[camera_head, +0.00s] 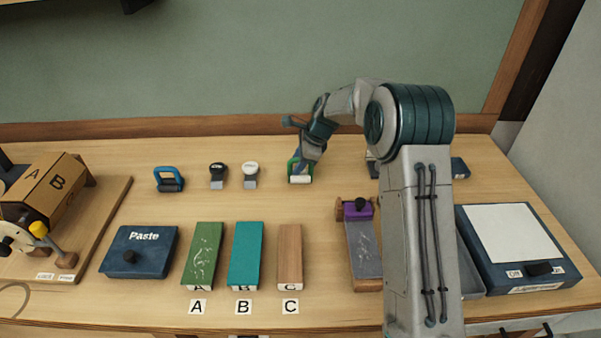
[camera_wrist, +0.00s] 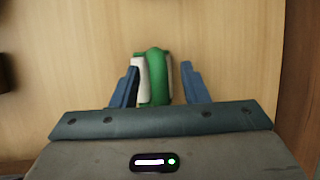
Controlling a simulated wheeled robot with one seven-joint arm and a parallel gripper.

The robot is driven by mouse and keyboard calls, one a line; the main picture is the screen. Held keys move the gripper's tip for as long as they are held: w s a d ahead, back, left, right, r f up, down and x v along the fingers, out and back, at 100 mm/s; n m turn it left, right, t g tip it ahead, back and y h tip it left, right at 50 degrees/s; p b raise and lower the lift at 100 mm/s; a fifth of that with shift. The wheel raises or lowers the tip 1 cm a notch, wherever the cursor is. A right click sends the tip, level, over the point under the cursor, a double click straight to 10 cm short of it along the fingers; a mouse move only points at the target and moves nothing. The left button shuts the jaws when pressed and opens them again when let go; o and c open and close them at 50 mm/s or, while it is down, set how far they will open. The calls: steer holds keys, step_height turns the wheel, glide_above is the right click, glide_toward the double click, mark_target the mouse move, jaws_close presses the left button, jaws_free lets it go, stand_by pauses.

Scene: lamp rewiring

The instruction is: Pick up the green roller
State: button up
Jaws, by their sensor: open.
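The green roller (camera_wrist: 157,75) lies between the two blue fingers of my gripper (camera_wrist: 158,88) in the wrist view, with a cream-white part along its left side. The fingers are open, with a gap visible on each side of the roller. In the head view the green roller (camera_head: 293,171) stands on the table toward the back, below my gripper (camera_head: 300,168). My gripper and wrist hide part of it there.
A blue-handled tool (camera_head: 169,180) and two stamps, black-topped (camera_head: 218,176) and white-topped (camera_head: 250,175), stand left of the roller. Blocks A (camera_head: 204,250), B (camera_head: 245,250) and C (camera_head: 290,252) lie in front. A purple-topped tool (camera_head: 357,209) is to the right.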

jaws_close()
steer(key=shift+r, duration=0.15)
steer(key=shift+r, duration=0.25)
step_height(320, 180, up, 4)
steer(key=shift+f+b, duration=0.15)
steer(key=shift+b, duration=0.25)
steer(key=s+d+r+b, duration=0.1)
steer(key=d+r, duration=0.2)
steer(key=d, duration=0.2)
steer(key=s+d+r, duration=0.2)
steer(key=d+r, duration=0.1)
steer(key=d, duration=0.3)
steer(key=shift+s+r+b, duration=0.25)
steer(key=shift+r+b, duration=0.05)
steer(key=shift+b, duration=0.05)
steer(key=shift+d, duration=0.1)
